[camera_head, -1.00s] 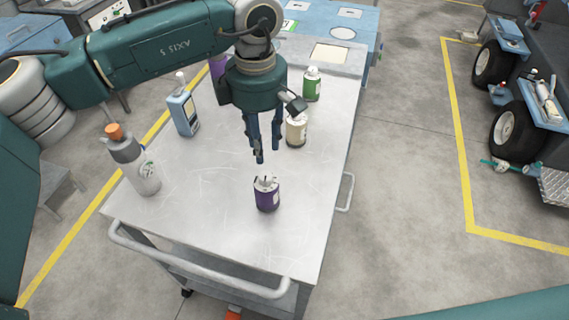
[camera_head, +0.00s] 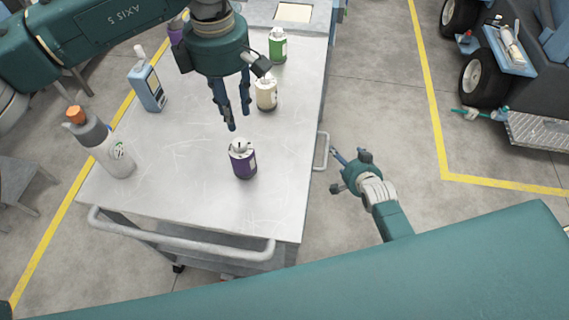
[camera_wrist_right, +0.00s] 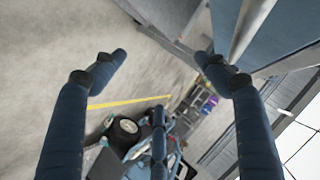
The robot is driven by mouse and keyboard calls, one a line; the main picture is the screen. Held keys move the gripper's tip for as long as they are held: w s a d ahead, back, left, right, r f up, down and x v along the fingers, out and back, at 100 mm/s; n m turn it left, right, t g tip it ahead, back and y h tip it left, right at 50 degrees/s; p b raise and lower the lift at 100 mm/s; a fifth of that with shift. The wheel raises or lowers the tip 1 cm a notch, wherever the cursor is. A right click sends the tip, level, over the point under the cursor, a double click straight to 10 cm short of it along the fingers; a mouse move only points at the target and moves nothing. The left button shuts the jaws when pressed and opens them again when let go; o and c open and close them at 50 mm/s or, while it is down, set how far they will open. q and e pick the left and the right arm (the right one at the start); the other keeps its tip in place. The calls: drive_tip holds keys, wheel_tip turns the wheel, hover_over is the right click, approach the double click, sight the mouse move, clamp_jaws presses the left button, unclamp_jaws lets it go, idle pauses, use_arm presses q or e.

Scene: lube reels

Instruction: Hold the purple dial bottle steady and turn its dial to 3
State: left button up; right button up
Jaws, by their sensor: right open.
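The purple dial bottle (camera_head: 244,165) stands upright on the grey cart top (camera_head: 190,190), near its front, with a pale dial on top. The dial setting is too small to read. My left gripper (camera_head: 238,121) points down just behind and above the bottle, its fingers apart with nothing between them. My right gripper (camera_head: 335,170) is off the cart's right side, fingers toward the cart, open and empty. In the right wrist view its spread fingers (camera_wrist_right: 165,75) hold nothing, and the bottle is not seen there.
A grey bottle with an orange cap (camera_head: 112,155) and a blue bottle (camera_head: 149,88) stand left on the cart. A cream bottle (camera_head: 266,95) and a green bottle (camera_head: 278,46) stand behind. Another purple container (camera_head: 176,32) is partly hidden. The cart's side handle (camera_head: 322,151) is near my right gripper.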

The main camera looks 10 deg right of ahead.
sight(251, 163)
drive_tip(key=w+a+r+m+t+y, duration=0.2)
drive_tip(key=w+r+m, duration=0.1)
drive_tip(key=r, duration=0.6)
drive_tip(key=w+a+r+m+t+y, duration=0.1)
drive_tip(key=w+a+r+m, duration=0.15)
drive_tip(key=r, duration=0.75)
drive_tip(key=s+a+r+m+y, duration=0.1)
drive_tip(key=s+a+y, duration=0.1)
drive_tip(key=a, duration=0.1)
drive_tip(key=s+a+r+m+g+y, duration=0.1)
drive_tip(key=s+a+m+y, duration=0.1)
drive_tip(key=a, duration=0.2)
drive_tip(key=s+a+m+g+y, duration=0.1)
drive_tip(key=s+a+m+y, duration=0.1)
drive_tip(key=a, duration=0.2)
drive_tip(key=shift+s+a+r, duration=0.2)
drive_tip(key=shift+s+r, duration=0.15)
drive_tip(key=shift+r, duration=0.05)
drive_tip(key=s+a+m+g+y, duration=0.3)
drive_tip(key=s+a+m+g, duration=0.15)
drive_tip(key=s+a, duration=0.45)
drive_tip(key=shift+m, duration=0.5)
drive_tip(key=x, duration=0.8)
drive_tip(key=shift+a, duration=0.5)
